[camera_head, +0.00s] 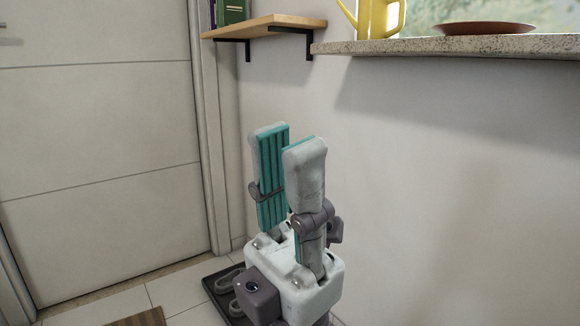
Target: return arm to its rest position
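My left gripper (287,140) is in the lower middle of the head view, pointing upward. Its two pale grey fingers have teal ribbed pads and stand apart with a gap between them. Nothing shows between the fingers. The gripper is in front of the plain white wall, apart from the shelf and the sill above. Most of the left arm below the gripper's pale body is out of the frame. My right gripper is not in view.
A wooden shelf (265,25) with books (232,11) is at the upper middle. A stone sill (450,46) at upper right bears a yellow pitcher (379,18) and a brown plate (486,29). A white door (100,140) is left. A dark tray (213,283) with shoes lies on the floor.

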